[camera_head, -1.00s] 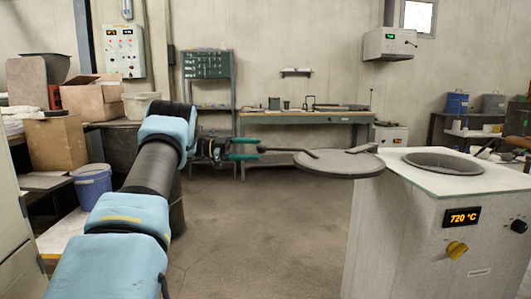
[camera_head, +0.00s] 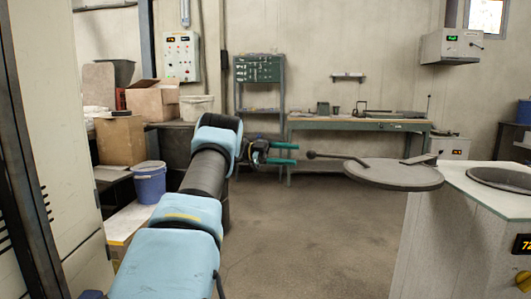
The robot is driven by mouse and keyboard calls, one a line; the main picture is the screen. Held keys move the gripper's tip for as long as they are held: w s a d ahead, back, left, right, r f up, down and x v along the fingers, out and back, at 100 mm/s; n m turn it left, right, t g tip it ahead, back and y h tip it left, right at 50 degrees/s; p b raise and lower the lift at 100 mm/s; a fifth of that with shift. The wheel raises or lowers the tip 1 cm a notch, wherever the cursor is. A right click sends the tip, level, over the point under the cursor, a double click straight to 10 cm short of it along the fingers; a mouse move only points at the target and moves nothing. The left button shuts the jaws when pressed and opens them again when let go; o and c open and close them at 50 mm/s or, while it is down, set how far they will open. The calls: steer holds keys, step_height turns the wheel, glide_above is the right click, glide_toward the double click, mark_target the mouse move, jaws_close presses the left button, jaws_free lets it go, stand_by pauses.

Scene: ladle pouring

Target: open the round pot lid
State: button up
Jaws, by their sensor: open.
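The round grey pot lid (camera_head: 395,174) is swung out to the left of the furnace pot (camera_head: 505,179), and the part of the pot's mouth in view is uncovered. The lid sits level on an arm (camera_head: 419,160) at its right edge. Its rod handle (camera_head: 342,158) points left and ends in a dark knob (camera_head: 311,155). My gripper (camera_head: 297,154) is open, its two teal fingers one above the other. The fingertips are just left of the knob, with a small gap in the picture. Nothing shows between the fingers.
The furnace body (camera_head: 450,245) stands at the right, cut off by the frame. A workbench (camera_head: 358,124) and shelf (camera_head: 259,70) stand at the back wall. A blue bucket (camera_head: 149,185) and cardboard boxes (camera_head: 120,140) are at the left. The floor (camera_head: 310,240) between is clear.

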steer(key=p+v, duration=0.3)
steer(key=v, duration=0.6)
steer(key=shift+w+a, duration=0.15)
steer(key=shift+w, duration=0.1)
stand_by(0.4)
stand_by(0.5)
